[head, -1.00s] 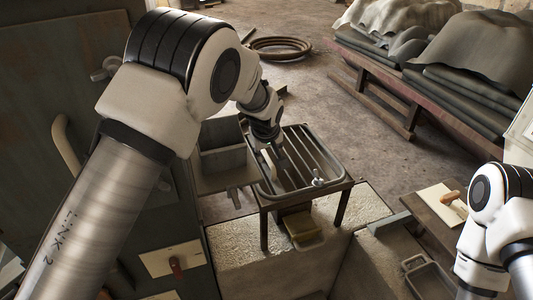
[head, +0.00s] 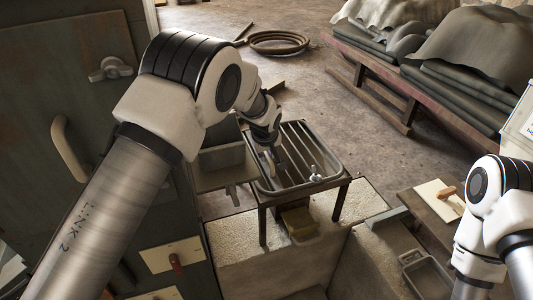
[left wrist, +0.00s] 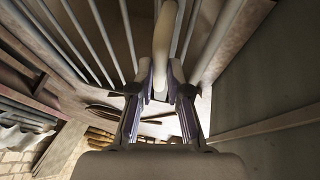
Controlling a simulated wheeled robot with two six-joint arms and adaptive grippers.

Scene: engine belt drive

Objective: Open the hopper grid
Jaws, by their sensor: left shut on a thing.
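The hopper grid (head: 305,150), a row of metal bars, lies in the rounded rectangular rim of the hopper (head: 317,182) on a legged stand in the head view. My left gripper (head: 274,162) is at the grid's left side, with its fingers small and dark there. In the left wrist view, my left gripper (left wrist: 160,88) is shut on a pale curved handle (left wrist: 163,40), with the grid bars (left wrist: 95,42) beyond it. A pale wing-shaped fastener (head: 315,173) is on the near right part of the rim. My right gripper is out of view.
A grey open bin (head: 224,160) stands left of the hopper. A dark cabinet (head: 95,120) fills the left side. A pale-topped block (head: 235,235) is below the stand. Sheet stacks on a rack (head: 400,85) stand behind right; the floor between is clear.

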